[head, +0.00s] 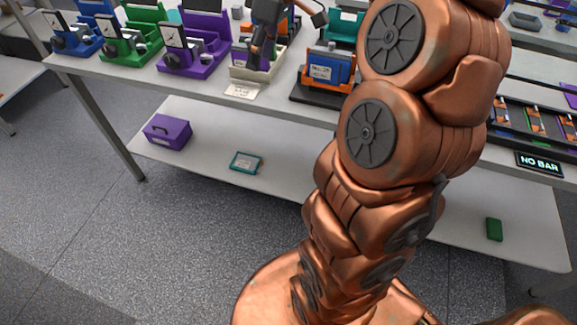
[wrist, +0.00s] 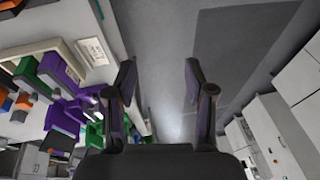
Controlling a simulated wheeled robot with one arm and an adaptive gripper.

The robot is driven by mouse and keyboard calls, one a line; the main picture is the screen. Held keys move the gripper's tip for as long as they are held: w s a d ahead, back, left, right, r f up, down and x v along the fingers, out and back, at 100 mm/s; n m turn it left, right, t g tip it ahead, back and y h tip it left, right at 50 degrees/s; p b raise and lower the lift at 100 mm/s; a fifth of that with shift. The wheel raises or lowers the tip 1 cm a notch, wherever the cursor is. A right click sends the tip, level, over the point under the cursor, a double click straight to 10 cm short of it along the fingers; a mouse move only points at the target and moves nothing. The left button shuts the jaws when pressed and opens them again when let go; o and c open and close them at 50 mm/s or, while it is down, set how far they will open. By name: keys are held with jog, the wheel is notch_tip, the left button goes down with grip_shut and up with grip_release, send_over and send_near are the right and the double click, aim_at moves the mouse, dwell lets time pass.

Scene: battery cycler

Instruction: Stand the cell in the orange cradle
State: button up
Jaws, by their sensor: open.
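An orange cradle (head: 328,88) stands on a dark base at the middle of the bench in the head view. A blue block with a pale label (head: 331,67) stands upright in it; I cannot tell whether this is the task's cell. To its left, a cream holder (head: 240,73) has a purple block (head: 264,61) in it. My gripper (wrist: 160,85) is open in the wrist view, with only grey floor showing between its fingers. In the head view it is dark and partly cut off, above and behind the cream holder.
Blue (head: 82,40), green (head: 128,45) and purple (head: 195,58) fixtures line the bench at left. A dark rack (head: 517,120) with several cells and a "NO BAR" sign (head: 540,162) are at right. The lower shelf holds a purple box (head: 167,131). My arm covers the bench's middle right.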

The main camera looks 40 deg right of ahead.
jog(key=s+a+f+m+g+h, duration=0.15)
jog(key=s+a+f, duration=0.35)
jog(key=s+a, duration=0.65)
jog(key=s+a+f+m+g+h, duration=0.1)
jog(key=s+f+m, duration=0.4)
jog(key=s, duration=0.9)
notch_tip(320, 180, down, 3)
jog(key=shift+s+f+h, duration=0.2)
jog(key=shift+s+h, duration=0.05)
jog(key=shift+h, duration=0.1)
jog(key=shift+a+g, duration=0.1)
jog(key=shift+g, duration=0.15)
